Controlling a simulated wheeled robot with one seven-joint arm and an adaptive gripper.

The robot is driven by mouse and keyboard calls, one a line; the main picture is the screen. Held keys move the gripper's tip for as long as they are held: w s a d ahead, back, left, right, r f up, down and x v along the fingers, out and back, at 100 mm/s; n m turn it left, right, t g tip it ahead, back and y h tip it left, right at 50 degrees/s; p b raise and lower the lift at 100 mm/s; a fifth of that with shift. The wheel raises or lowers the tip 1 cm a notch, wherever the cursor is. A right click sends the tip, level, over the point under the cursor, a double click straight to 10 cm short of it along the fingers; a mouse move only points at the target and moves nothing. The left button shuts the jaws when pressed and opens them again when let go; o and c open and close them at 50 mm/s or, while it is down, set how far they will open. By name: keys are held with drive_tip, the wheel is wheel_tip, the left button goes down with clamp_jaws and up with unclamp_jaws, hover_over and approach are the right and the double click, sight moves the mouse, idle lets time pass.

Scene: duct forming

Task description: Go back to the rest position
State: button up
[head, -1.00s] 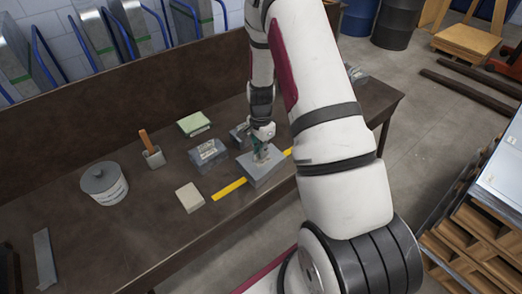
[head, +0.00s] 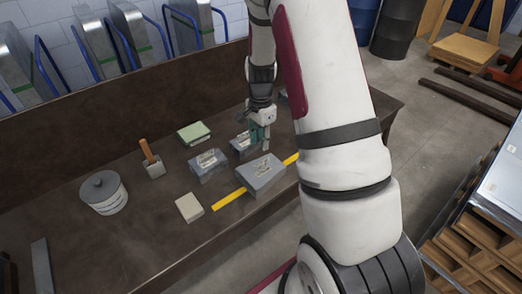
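My gripper (head: 259,137) hangs from my arm over the brown workbench (head: 140,240), pointing down. It is just behind the nearest grey metal block (head: 262,171), which lies across a yellow strip (head: 229,199). A second grey block (head: 208,165) sits to the left, and a third (head: 241,147) stands just left of the gripper. The fingers look small and dark green; I see nothing held between them, but their gap is too small to judge.
Wooden pallets (head: 460,245) are at the right. The bench's front left is mostly clear.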

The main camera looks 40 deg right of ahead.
drive_tip(key=s+a+r+n+t, duration=0.1)
drive_tip(key=s+a+r+n, duration=0.15)
drive_tip(key=r, duration=0.45)
drive_tip(key=s+a+r+n+t, duration=0.1)
drive_tip(key=a+r+n, duration=0.25)
drive_tip(key=r, duration=0.35)
drive_tip(key=s+a+r+n+t, duration=0.1)
drive_tip(key=s+a+r+n, duration=0.1)
drive_tip(key=a+r, duration=0.35)
drive_tip(key=s+a+r+n+t, duration=0.1)
drive_tip(key=s+a+r+n, duration=0.2)
drive_tip(key=s, duration=0.5)
drive_tip(key=s+a+r+n+t, duration=0.1)
drive_tip(key=s+a+r+n, duration=0.2)
drive_tip(key=s+r+n, duration=0.3)
drive_tip(key=shift+s+a+r+n+t, duration=0.3)
drive_tip(key=shift+s+r, duration=0.35)
drive_tip(key=shift+s, duration=0.3)
